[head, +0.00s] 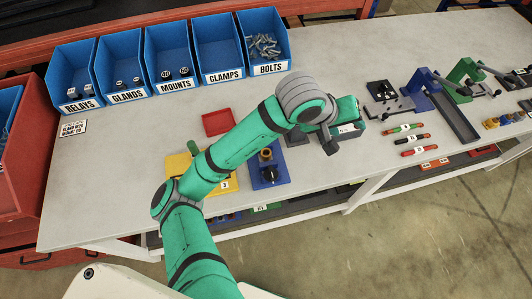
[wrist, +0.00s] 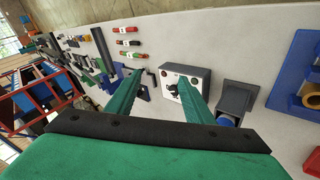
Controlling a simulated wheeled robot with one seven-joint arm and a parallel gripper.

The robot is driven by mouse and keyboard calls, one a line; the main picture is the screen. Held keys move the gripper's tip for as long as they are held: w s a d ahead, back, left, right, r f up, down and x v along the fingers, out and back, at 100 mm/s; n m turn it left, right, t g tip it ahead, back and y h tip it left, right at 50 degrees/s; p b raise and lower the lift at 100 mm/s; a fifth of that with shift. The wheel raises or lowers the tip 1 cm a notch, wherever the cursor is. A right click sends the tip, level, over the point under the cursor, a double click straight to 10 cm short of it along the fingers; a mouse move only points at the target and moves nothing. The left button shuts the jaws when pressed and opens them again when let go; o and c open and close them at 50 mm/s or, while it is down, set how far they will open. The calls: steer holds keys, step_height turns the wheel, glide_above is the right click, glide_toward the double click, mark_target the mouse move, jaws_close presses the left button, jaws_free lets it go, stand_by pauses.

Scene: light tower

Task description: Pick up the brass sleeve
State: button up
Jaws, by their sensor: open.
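A brass-coloured ring-shaped piece (head: 265,155), likely the brass sleeve, sits on a blue fixture plate (head: 284,172) near the table's front, just left of my gripper. The blue plate (wrist: 298,70) also shows at the right edge of the wrist view, with the brass-orange piece (wrist: 311,92) partly cut off. My gripper (wrist: 158,78) is open, its two green fingers apart with nothing held between them. It is over the table beside a light grey box with knobs (wrist: 200,76), away from the brass piece. In the head view my arm hides the fingertips.
A dark grey block (wrist: 236,95) stands between the box and the blue plate. A yellow plate (head: 178,165) and red tray (head: 217,122) lie further left. Blue bins (head: 170,62) line the back.

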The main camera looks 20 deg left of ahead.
steer(key=s+a+f+n+g+y, duration=0.1)
steer(key=s+a+f+g+y, duration=0.2)
steer(key=a, duration=0.6)
steer(key=s+a+n+g+y, duration=0.15)
steer(key=s+a+y, duration=0.3)
steer(key=a, duration=0.55)
steer(key=shift+h, duration=0.35)
steer(key=f, duration=0.6)
steer(key=shift+w+a+f, duration=0.1)
steer(key=shift+a+f, duration=0.05)
steer(key=shift+a, duration=0.1)
steer(key=shift+w+a+f, duration=0.1)
steer(key=shift+w+f, duration=0.1)
steer(key=shift+f, duration=0.95)
steer(key=shift+w+f, duration=0.15)
steer(key=shift+f, duration=0.95)
steer(key=shift+s, duration=0.1)
steer(key=c, duration=1.2)
